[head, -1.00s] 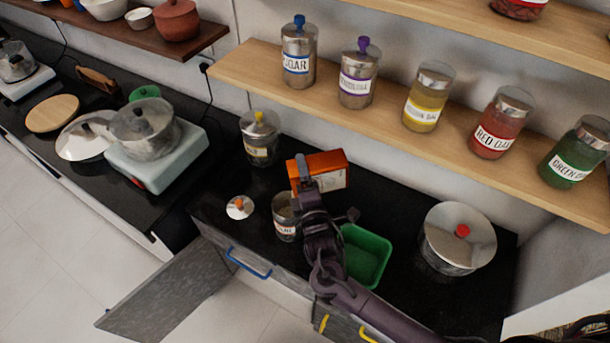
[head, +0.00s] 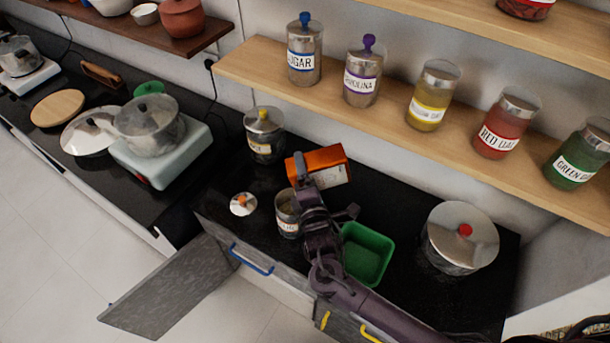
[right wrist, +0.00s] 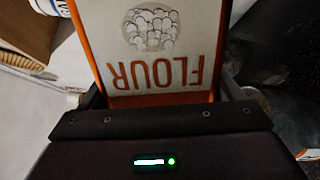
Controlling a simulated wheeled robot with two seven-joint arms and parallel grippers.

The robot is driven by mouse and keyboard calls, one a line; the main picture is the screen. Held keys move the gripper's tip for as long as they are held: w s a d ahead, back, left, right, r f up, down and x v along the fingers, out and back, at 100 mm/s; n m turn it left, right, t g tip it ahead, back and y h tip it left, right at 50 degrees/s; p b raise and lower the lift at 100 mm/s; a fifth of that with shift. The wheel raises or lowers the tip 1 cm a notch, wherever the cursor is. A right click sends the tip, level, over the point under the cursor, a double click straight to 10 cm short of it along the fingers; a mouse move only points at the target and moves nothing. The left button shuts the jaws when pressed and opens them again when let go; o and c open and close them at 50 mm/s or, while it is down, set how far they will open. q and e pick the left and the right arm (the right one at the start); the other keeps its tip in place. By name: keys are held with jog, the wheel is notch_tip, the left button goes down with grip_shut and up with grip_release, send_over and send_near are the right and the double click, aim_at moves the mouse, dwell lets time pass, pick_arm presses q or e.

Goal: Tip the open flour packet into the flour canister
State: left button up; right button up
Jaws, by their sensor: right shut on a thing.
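The flour packet (head: 330,165) is an orange box with a pale label, held tilted above the counter; its FLOUR label (right wrist: 155,45) fills the top of the right wrist view. My right gripper (head: 303,170) is shut on the packet, and the fingers show at the packet's sides in the right wrist view (right wrist: 160,98). The flour canister (head: 287,210) is a metal tin with a white label, standing open on the counter just below and left of the packet. My arm hides its right part. A lid with an orange knob (head: 243,204) lies left of it. My left gripper is out of view.
A green tub (head: 367,255) stands right of my arm, and a lidded steel pot (head: 461,238) farther right. A yellow-knobbed canister (head: 264,134) stands behind. The wooden shelf (head: 400,108) with several jars hangs above the back. An opened cabinet door (head: 170,288) juts out in front.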

jog(key=shift+r, duration=0.1)
dwell(0.4)
jog(key=shift+a+r+n, duration=0.1)
jog(key=shift+a+n, duration=0.2)
jog(key=shift+n, duration=0.4)
jog(key=shift+a+r+n, duration=0.1)
jog(key=shift+a+n, duration=0.25)
jog(key=shift+n, duration=0.35)
dwell(0.4)
jog(key=shift+s+a+n, duration=0.1)
jog(key=shift+a+n, duration=0.25)
jog(key=shift+n, duration=0.35)
